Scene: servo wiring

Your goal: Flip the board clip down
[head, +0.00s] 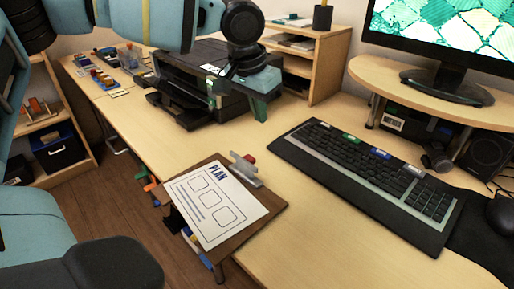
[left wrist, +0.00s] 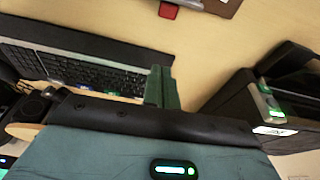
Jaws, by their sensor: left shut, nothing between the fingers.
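A brown clipboard (head: 272,208) lies at the front edge of the desk with a white sheet headed PLAN (head: 215,205) on it. Its grey metal board clip (head: 246,172) with a red part (head: 249,158) is at the board's far right end. The clip plate looks tilted up from the board, but its exact angle is hard to tell. My left gripper (head: 260,112) is shut and empty above the desk, beyond the clip and apart from it. In the left wrist view its green fingers (left wrist: 162,86) are together, and the clip's red part (left wrist: 168,10) shows at the top edge.
A black keyboard (head: 370,170) lies right of the clipboard. A black printer (head: 185,90) stands behind, near my left gripper. A monitor on a wooden riser (head: 420,85) is at the back right. Bare desk lies between the printer and the clipboard.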

